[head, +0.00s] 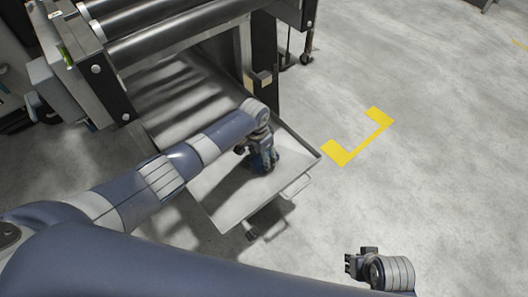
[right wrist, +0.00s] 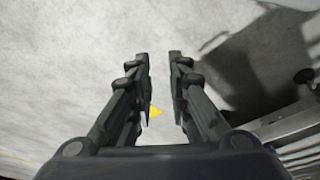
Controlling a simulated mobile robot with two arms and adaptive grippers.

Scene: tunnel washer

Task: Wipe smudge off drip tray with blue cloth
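The drip tray (head: 225,208) is a shallow grey metal tray that sticks out from under the machine's rollers, with a handle at its front. My left gripper (head: 262,158) is over the tray's right part, pointing down. It appears shut on the blue cloth (head: 266,162), which is bunched low against the tray surface; the gripper and arm hide part of it. I cannot make out a smudge; dark bands on the tray look like shadows. My right gripper (head: 350,264) is off to the front right, above the floor. In the right wrist view its fingers (right wrist: 158,56) are apart and empty.
The roller machine (head: 180,35) stands over the tray's back end. A dark post (head: 264,60) rises beside the tray's back right side. A yellow corner mark (head: 357,142) is on the floor to the right, where the floor is clear.

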